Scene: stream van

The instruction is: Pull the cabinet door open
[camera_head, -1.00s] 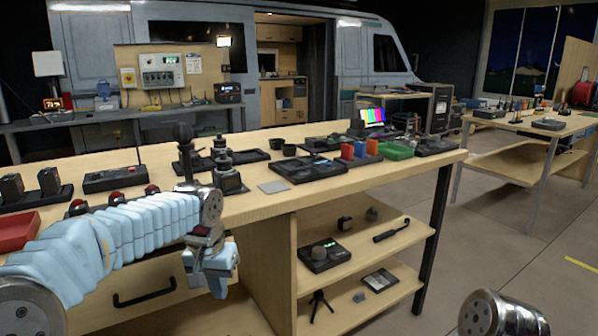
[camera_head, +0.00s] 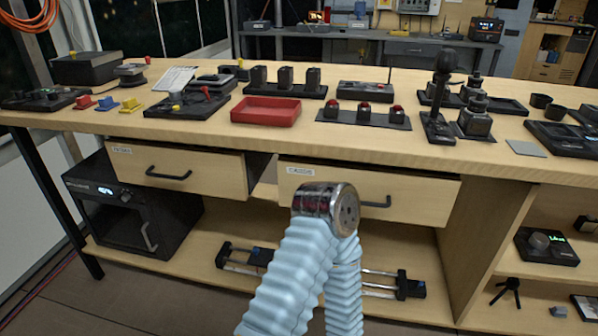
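A black cabinet (camera_head: 130,215) with a small lit display stands on the lower shelf at the left end of the workbench. Its front faces the room and looks shut. A grey curved handle (camera_head: 148,238) is on the right part of that front. One of my arms, in a light blue sleeve, rises from the bottom centre to a metal joint (camera_head: 328,207) in front of the right drawer, then bends back down. No gripper fingers show in this view. The arm is apart from the cabinet, to its right.
The workbench (camera_head: 200,131) carries a red tray (camera_head: 266,111) and several devices. The left drawer (camera_head: 180,168) juts out slightly above the cabinet; the right drawer (camera_head: 290,180) is partly behind my arm. A rail device (camera_head: 245,257) lies on the shelf. Floor before the cabinet is clear.

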